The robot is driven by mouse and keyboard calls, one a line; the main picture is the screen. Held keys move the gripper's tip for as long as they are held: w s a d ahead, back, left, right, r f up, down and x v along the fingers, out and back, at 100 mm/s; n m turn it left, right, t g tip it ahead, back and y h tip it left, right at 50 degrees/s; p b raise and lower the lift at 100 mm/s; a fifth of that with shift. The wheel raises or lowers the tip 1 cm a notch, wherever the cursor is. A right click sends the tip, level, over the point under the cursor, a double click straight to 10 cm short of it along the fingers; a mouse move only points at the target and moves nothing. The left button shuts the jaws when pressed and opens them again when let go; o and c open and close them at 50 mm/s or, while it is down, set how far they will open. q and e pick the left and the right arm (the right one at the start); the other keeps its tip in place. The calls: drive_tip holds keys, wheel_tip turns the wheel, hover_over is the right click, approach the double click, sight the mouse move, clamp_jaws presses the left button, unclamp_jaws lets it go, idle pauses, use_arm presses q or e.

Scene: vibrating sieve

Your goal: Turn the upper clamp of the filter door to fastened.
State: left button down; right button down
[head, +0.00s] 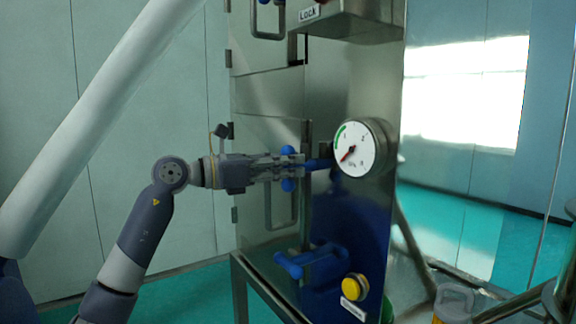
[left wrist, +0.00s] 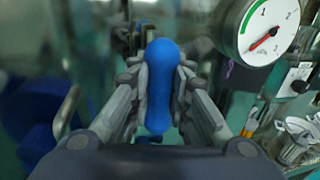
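The upper clamp has a blue T-shaped handle (head: 288,184) on the front of the steel filter housing, beside the door's edge. Its crossbar stands upright, with blue ends showing above and below my left gripper (head: 296,166). In the left wrist view the blue handle (left wrist: 160,85) fills the gap between the fingers of my left gripper (left wrist: 160,100), which press against it from both sides. The fingers hide the middle of the handle in the head view. The filter door (head: 265,222) looks closed against the housing. My right gripper is not in view.
A lower blue clamp (head: 290,264) sits below, its handle tilted. A pressure gauge (head: 360,148) stands out close to the right of the gripper. A yellow button (head: 354,287) is lower right. A door pull handle (head: 280,210) runs under the gripper. Left is free room.

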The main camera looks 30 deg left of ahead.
use_arm(q)
drive_tip(key=shift+n, duration=0.3)
drive_tip(key=n, duration=0.4)
drive_tip(key=shift+w+a+f+t+b, duration=0.1)
drive_tip(key=shift+a+t+b, duration=0.1)
drive_tip(key=shift+t+b, duration=0.2)
drive_tip(key=n, duration=0.3)
drive_tip(key=shift+t, duration=0.4)
drive_tip(key=shift+a+n+p, duration=0.1)
drive_tip(key=shift+n+p, duration=0.25)
drive_tip(key=shift+n, duration=0.85)
drive_tip(key=n+t+y+p, duration=0.1)
drive_tip(key=n+p, duration=0.1)
drive_tip(key=n, duration=0.2)
drive_tip(key=shift+w+f, duration=0.1)
drive_tip(key=n+t+y+p, duration=0.1)
drive_tip(key=n+p, duration=0.2)
drive_tip(key=n, duration=0.2)
drive_tip(key=shift+a+f, duration=0.1)
drive_tip(key=shift+f, duration=0.05)
drive_tip(key=shift+f+n+p, duration=0.1)
drive_tip(key=shift+n+p, duration=0.4)
drive_tip(key=shift+n, duration=0.1)
drive_tip(key=c, duration=1.5)
unclamp_jaws()
